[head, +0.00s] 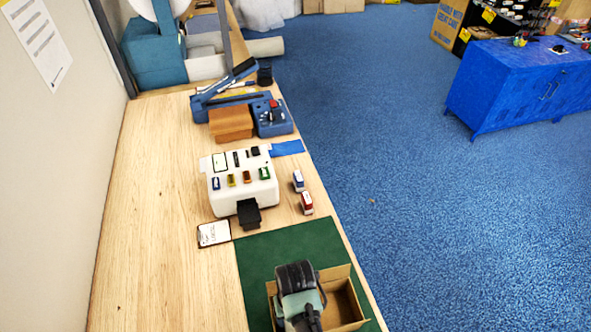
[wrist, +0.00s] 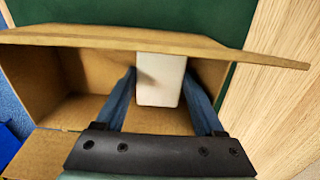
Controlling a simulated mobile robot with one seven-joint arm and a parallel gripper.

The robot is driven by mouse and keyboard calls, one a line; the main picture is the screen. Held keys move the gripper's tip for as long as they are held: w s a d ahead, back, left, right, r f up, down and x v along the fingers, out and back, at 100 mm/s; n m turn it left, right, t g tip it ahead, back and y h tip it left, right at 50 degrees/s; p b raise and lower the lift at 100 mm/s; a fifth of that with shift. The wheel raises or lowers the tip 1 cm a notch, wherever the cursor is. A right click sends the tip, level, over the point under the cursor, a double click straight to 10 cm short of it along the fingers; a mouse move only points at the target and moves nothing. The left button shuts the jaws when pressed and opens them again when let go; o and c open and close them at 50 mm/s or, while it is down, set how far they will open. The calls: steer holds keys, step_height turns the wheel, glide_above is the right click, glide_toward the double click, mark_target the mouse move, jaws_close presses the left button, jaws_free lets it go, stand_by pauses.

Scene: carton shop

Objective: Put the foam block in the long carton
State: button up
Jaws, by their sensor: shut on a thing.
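The long carton (head: 345,300) is an open brown box on the green mat at the near end of the bench. In the wrist view its wall and flap (wrist: 60,38) run across the picture and its inside shows below. The foam block (wrist: 160,85) is a pale, whitish block between the two blue fingers of my gripper (wrist: 160,78). The gripper is shut on it, and the block is at the carton's opening. Whether it touches the carton floor I cannot tell. In the head view my gripper (head: 298,285) covers the carton's left part and hides the block.
The green mat (head: 258,262) lies under the carton. Beyond it stand a white machine (head: 230,193), a small card (head: 213,233) and two small stamps (head: 306,203). The bench's left side is clear wood. Blue floor lies beyond the right edge.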

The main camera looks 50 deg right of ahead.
steer(key=shift+f, duration=0.2)
steer(key=shift+f, duration=0.15)
steer(key=o, duration=1)
